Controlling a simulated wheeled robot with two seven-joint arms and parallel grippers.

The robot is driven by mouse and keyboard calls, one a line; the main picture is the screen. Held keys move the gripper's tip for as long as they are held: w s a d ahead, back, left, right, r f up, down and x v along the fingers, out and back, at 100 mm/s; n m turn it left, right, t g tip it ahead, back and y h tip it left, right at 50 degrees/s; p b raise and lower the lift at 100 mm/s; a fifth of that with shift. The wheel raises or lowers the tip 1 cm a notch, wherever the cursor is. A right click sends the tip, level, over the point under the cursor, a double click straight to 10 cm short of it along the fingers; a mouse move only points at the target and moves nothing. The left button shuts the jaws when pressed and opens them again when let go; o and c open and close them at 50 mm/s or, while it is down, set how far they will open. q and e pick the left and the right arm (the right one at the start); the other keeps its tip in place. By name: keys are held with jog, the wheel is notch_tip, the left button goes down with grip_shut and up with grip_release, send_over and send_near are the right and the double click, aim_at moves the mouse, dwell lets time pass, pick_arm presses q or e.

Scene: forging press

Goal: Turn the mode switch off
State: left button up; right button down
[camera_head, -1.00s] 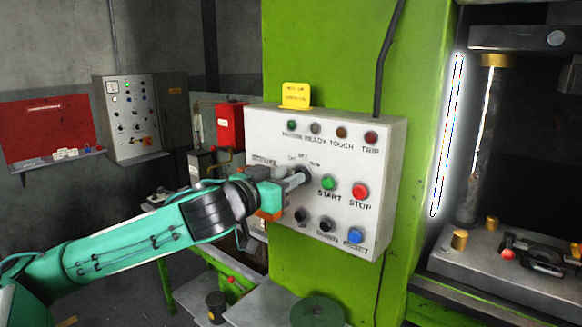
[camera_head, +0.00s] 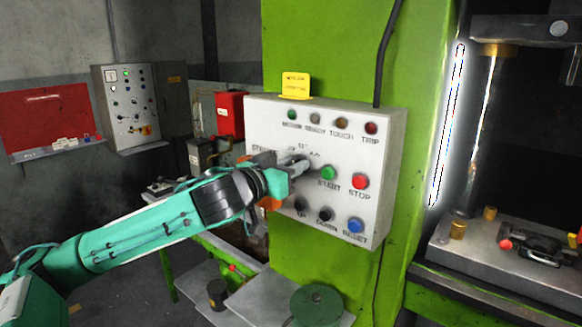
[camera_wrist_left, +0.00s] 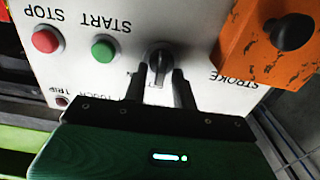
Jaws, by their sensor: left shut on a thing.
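The mode switch is a dark rotary knob (camera_wrist_left: 160,58) on the white control panel (camera_head: 262,118). In the left wrist view the knob sits between the two dark fingers of my left gripper (camera_wrist_left: 161,76), which is shut on it. In the head view my left gripper (camera_head: 297,166) reaches the panel from the left and hides most of the knob. The labels around the knob are partly covered, so I cannot read its setting. My right gripper does not show.
A green START button (camera_head: 328,173) and a red STOP button (camera_head: 360,181) are right of the knob. Dark buttons and a blue RESET button (camera_head: 355,225) lie below. An orange box with a black knob (camera_wrist_left: 270,45) stands close beside the gripper.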

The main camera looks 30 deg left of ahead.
pick_arm(q)
jog(key=shift+a+f+n+b, duration=0.15)
jog(key=shift+n+b, duration=0.25)
jog(key=shift+n, duration=1.75)
jog(key=shift+a+n+b, duration=0.15)
jog(key=shift+n+b, duration=0.2)
jog(key=shift+n, duration=1.8)
jog(key=o, duration=0.6)
